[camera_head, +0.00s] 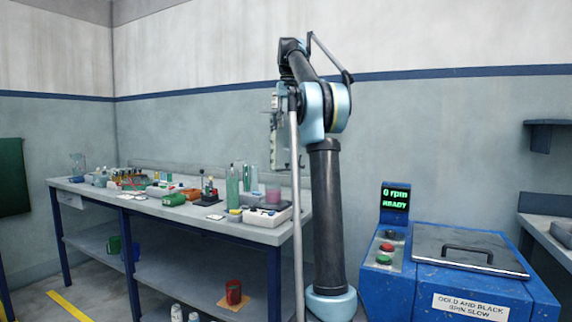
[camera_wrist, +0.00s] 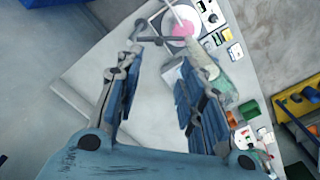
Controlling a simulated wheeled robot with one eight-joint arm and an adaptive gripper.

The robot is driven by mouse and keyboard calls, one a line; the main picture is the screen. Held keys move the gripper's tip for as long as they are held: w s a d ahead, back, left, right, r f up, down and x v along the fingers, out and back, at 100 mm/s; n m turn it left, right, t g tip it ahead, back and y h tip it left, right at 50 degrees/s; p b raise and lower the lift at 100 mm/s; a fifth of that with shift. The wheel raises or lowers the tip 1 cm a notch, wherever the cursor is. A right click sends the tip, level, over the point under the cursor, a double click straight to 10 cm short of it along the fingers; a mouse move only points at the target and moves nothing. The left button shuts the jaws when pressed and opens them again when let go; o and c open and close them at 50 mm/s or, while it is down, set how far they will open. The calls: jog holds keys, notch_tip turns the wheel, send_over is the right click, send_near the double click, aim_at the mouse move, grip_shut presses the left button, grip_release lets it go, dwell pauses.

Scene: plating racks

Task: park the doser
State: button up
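I cannot tell for sure which thing is the doser. A pink, round-topped vessel (camera_head: 273,195) stands at the right end of the bench, in or behind a white tray (camera_head: 268,216). A pink round thing with a pale rod (camera_wrist: 181,28) shows beyond my fingertips in the wrist view. My gripper (camera_wrist: 165,50) is open, its two fingers well apart, with the bench top showing between them. A dark bar with a rounded end (camera_wrist: 150,39) crosses near the fingertips; I cannot tell whether it touches them. In the head view my gripper (camera_head: 277,140) hangs above the bench's right end.
The bench (camera_head: 150,205) is crowded with bottles, racks and trays. Tall green bottles (camera_head: 232,187) stand near its right end. A red can (camera_head: 233,291) sits on the lower shelf. A blue spinner machine (camera_head: 400,285), reading 0 rpm and ready, has its lid (camera_head: 470,250) shut.

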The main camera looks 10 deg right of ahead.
jog(key=f, duration=1.1)
jog(key=w+f, duration=0.1)
jog(key=f, duration=0.4)
jog(key=shift+a+f, duration=0.15)
jog(key=shift+f, duration=0.25)
jog(key=shift+c, duration=0.6)
jog(key=shift+w, duration=0.1)
grip_shut()
